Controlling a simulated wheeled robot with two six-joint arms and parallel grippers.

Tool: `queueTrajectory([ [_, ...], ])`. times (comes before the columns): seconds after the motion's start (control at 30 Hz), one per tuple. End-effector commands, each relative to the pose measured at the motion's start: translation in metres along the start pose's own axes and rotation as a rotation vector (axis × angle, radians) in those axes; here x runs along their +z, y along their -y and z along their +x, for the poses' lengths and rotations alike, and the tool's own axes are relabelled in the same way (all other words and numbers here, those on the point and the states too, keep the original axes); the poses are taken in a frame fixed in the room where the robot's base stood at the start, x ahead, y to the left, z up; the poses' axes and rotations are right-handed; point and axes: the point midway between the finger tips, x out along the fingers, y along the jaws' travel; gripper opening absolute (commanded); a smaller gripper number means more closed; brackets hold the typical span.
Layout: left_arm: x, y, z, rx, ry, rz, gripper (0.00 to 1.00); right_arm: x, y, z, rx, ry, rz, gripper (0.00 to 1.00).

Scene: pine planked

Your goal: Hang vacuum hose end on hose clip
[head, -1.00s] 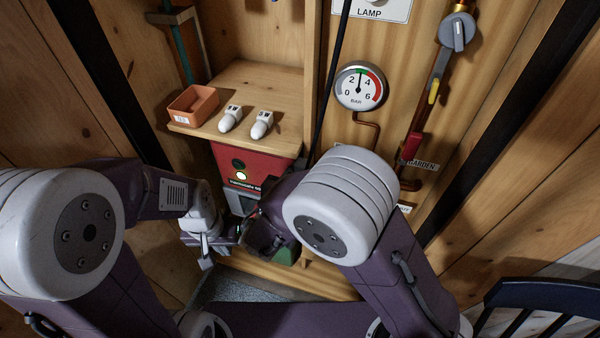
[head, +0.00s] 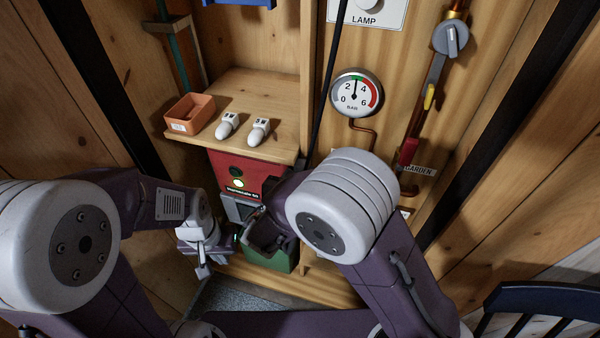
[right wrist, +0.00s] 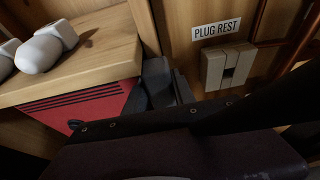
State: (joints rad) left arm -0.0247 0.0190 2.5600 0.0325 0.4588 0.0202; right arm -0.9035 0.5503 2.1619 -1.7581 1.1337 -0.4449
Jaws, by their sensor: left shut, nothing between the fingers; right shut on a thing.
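My left gripper (head: 228,240) is shut and empty, just left of the right one. A thin black hose or pole (head: 326,90) runs down along the wooden divider and goes behind my right arm. In the right wrist view a dark grey part (right wrist: 158,82) stands beside the red cabinet. I cannot make out the hose clip.
A shelf (head: 262,92) carries an orange box (head: 190,113) and two white bulbs (head: 228,126). The red cabinet (head: 240,172) stands below it. A gauge (head: 356,92) and pipe valve (head: 451,38) are on the right wall. A PLUG REST bracket (right wrist: 229,67) is right of the divider.

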Motion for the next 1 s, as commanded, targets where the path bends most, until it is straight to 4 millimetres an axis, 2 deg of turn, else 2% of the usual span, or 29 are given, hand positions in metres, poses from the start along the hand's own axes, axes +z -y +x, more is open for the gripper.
queueTrajectory([
  [0.13,0.0,0.0,0.0,0.0,0.0,0.0,0.0,0.001,0.0,0.0,-0.001,0.003,0.0,0.0],
  [0.17,0.0,0.0,0.0,0.0,0.0,0.0,0.0,0.001,0.0,0.0,-0.001,0.003,0.0,0.33],
  [0.23,0.0,0.0,0.0,0.0,0.0,0.0,0.0,0.001,0.0,0.0,-0.001,0.003,0.001,0.53],
  [0.27,0.0,0.0,0.0,0.0,0.0,0.0,0.0,0.001,0.0,0.0,-0.001,0.003,0.001,0.56],
  [0.77,0.0,0.0,0.0,0.0,0.0,0.0,0.0,0.0,-0.002,-0.002,0.004,0.0,0.0,0.56],
  [0.87,0.0,0.0,-0.004,0.0,0.0,0.0,0.0,0.002,-0.003,-0.014,0.009,0.0,0.0,0.56],
  [1.0,-0.001,0.0,-0.011,0.0,0.0,0.0,0.0,0.003,-0.002,-0.046,0.009,0.001,0.0,0.56],
])
